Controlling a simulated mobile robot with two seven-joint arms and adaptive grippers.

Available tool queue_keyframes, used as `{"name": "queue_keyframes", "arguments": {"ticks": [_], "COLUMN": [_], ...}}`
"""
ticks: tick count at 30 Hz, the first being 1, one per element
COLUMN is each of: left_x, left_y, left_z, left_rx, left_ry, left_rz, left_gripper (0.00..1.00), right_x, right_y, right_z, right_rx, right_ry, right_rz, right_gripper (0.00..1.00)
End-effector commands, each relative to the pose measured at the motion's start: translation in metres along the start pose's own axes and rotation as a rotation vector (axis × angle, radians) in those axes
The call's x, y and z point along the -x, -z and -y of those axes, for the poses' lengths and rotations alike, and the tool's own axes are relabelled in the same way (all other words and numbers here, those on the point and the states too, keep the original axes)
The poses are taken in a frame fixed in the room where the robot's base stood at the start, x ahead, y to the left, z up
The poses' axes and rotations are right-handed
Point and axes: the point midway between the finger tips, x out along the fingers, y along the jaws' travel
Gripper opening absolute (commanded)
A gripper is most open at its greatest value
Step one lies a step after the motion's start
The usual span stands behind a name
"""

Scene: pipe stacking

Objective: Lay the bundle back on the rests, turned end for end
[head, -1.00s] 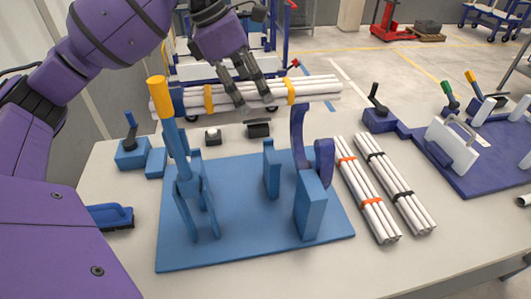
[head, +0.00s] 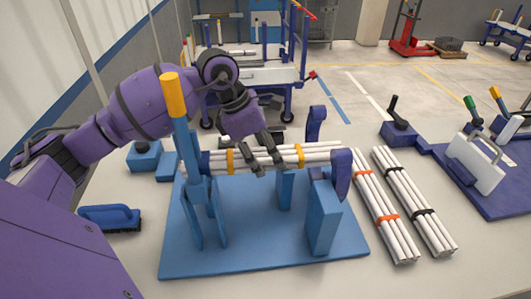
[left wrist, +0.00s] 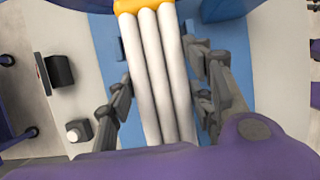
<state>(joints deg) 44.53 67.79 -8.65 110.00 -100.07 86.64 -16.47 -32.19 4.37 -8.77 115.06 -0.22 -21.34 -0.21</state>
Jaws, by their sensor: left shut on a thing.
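The bundle (head: 246,159) is several white pipes bound with two yellow bands. It lies roughly level, running left to right over the blue rests. My left gripper (head: 270,168) is shut on it near its middle, from above and behind. In the left wrist view, the bundle (left wrist: 158,70) runs between the two dark fingers. The rests include a blue forked upright (head: 205,205) at left and a blue block (head: 322,220) at right, on a blue base plate (head: 262,248). I cannot tell whether the bundle touches them. My right gripper is out of view.
A yellow-topped handle (head: 174,95) rises at the left upright. Purple pieces (head: 342,172) stand by the bundle's right end. Bundles with orange bands (head: 380,215) and black bands (head: 418,205) lie to the right. A blue brush (head: 109,217) lies at left.

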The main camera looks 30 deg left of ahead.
Motion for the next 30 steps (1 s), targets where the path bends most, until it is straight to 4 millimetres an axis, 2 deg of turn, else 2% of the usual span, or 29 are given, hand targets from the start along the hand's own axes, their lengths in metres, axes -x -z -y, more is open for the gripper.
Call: {"name": "queue_keyframes", "arguments": {"ticks": [11, 12, 15, 25, 30], "left_x": [-0.005, -0.005, -0.004, -0.003, 0.013], "left_y": [0.002, 0.002, 0.002, 0.001, 0.001], "left_z": [-0.001, 0.000, 0.000, 0.000, -0.002], "left_rx": [-0.001, 0.000, 0.000, 0.000, 0.000], "left_ry": [-0.002, -0.001, -0.002, -0.002, -0.006], "left_rz": [0.001, 0.000, 0.001, 0.001, -0.001], "left_gripper": [0.10, 0.52, 0.65, 0.67, 0.67], "right_x": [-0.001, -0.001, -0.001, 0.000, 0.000], "right_y": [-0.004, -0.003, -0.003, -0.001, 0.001], "right_z": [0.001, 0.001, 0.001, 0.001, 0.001], "right_rx": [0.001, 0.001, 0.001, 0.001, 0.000], "right_ry": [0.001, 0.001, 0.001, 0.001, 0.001], "right_rz": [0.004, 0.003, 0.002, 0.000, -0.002], "right_gripper": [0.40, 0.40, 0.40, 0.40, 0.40]}}
